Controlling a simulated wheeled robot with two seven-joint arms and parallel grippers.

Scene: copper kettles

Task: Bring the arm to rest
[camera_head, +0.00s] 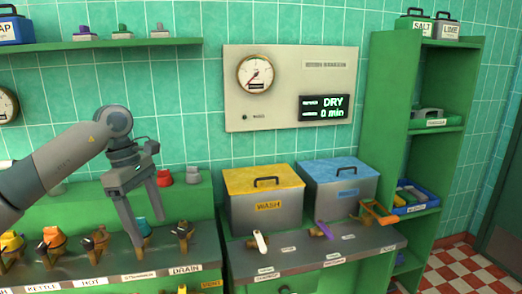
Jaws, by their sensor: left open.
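My left arm (60,165) comes in from the left. My left gripper (148,228) hangs with its two fingers pointing down, spread apart with nothing held between them. My right gripper is not in view.
Labelled valves, including an orange one (53,239), line the left counter. A WASH box (265,208) with a yellow lid and a blue-lidded box (340,192) stand right. Behind are a gauge panel (288,88) and shelf (110,43). A green rack (392,90) stands right.

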